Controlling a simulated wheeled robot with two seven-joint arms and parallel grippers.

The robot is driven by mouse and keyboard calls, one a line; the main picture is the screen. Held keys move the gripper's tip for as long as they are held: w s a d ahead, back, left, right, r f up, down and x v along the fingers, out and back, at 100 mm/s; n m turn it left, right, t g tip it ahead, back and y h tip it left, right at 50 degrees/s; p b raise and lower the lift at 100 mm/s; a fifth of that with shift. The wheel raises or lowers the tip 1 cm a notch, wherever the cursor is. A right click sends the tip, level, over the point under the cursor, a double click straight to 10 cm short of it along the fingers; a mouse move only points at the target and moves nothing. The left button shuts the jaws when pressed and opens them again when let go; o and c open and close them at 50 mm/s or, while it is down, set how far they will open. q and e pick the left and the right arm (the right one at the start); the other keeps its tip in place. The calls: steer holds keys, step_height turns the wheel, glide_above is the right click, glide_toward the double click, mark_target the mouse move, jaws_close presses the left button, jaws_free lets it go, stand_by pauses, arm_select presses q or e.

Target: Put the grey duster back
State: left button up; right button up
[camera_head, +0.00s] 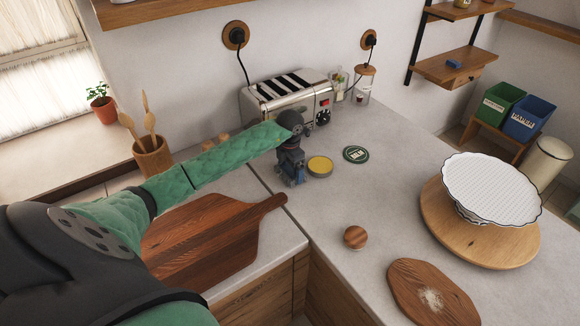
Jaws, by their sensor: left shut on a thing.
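My left arm comes in from the left in a green quilted sleeve. My left gripper (291,174) points down at the counter, just in front of the toaster and left of a yellow-topped round tin. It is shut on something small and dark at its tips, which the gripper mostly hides. I cannot make out whether this is the grey duster; no grey duster shows clearly elsewhere. My right gripper is not in view.
Close by are the toaster (287,97), the yellow-topped tin (320,166) and a green disc (356,154). A cutting board (205,240) lies under my arm. A white cake stand (491,190) stands at right. The counter's middle is mostly clear.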

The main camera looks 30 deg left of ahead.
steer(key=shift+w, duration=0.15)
arm_select(q)
steer(key=shift+f, duration=0.15)
steer(key=o, duration=0.7)
steer(key=shift+c, duration=0.2)
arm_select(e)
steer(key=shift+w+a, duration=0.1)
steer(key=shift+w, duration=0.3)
